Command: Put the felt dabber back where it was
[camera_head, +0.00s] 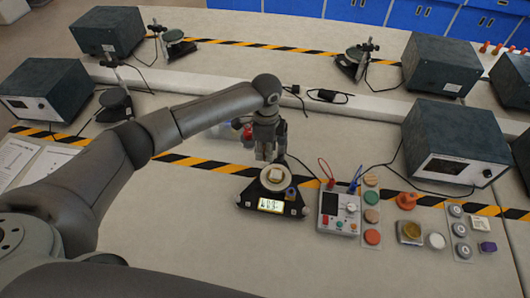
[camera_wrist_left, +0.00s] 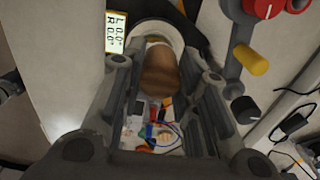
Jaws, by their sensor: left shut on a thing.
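My left gripper (camera_head: 267,155) points down over a small dark device with a lit display (camera_head: 270,205) and a round whitish plate (camera_head: 264,185). In the left wrist view the dabber (camera_wrist_left: 158,72) is a brown rounded piece between the fingers (camera_wrist_left: 155,85). The whitish round plate (camera_wrist_left: 160,28) shows behind it. I cannot tell whether the dabber touches the plate. Its felt end is hidden. My right gripper is not in view.
A meter box with red and blue leads (camera_head: 338,210) stands right of the device. Several coloured discs (camera_head: 372,215), an orange knob piece (camera_head: 405,200), a brass-coloured piece (camera_head: 411,232) and grey discs (camera_head: 460,230) lie further right. A large dark instrument (camera_head: 455,145) stands behind them.

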